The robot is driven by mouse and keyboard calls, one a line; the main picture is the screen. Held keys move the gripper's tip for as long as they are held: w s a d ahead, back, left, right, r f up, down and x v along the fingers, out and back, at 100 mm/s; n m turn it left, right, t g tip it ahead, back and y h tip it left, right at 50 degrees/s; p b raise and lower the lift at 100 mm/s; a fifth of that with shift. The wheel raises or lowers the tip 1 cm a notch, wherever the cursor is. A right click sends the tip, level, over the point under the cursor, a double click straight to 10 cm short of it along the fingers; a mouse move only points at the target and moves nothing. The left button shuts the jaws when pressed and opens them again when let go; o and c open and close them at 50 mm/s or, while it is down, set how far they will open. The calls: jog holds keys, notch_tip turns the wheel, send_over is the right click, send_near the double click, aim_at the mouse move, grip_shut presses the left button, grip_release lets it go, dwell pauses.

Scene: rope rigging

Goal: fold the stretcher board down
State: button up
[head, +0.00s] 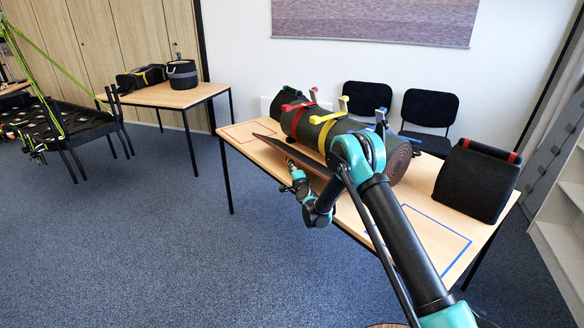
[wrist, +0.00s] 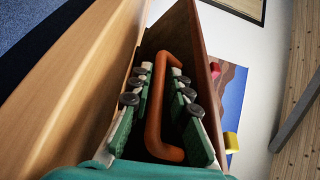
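The stretcher board (head: 300,155) is a brown panel with a dark inner face. It stands tilted on edge along the near side of the table, in front of a big dark roll (head: 303,122). In the wrist view, the board (wrist: 203,60) carries an orange-brown bar handle (wrist: 153,112). My gripper (head: 293,168) is at the board's near side. In the wrist view, the fingers of my gripper (wrist: 158,92) are apart, one on each side of the handle. I see no firm contact with it. The board's lower edge is partly hidden by my arm.
The table (head: 245,143) has blue and red outlines on its top. A black case (head: 478,180) stands at its right end. Red, yellow and blue clamps sit on the roll. Two black chairs (head: 430,108) stand behind. A second table (head: 170,95) is at left; the floor between is clear.

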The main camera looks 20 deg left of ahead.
jog(key=shift+w+d, duration=0.1)
jog(key=shift+d, duration=0.05)
jog(key=shift+s+d, duration=0.35)
jog(key=shift+s, duration=0.1)
jog(key=v, duration=1.1)
jog(key=shift+a+f, duration=0.1)
jog(key=shift+a, duration=0.05)
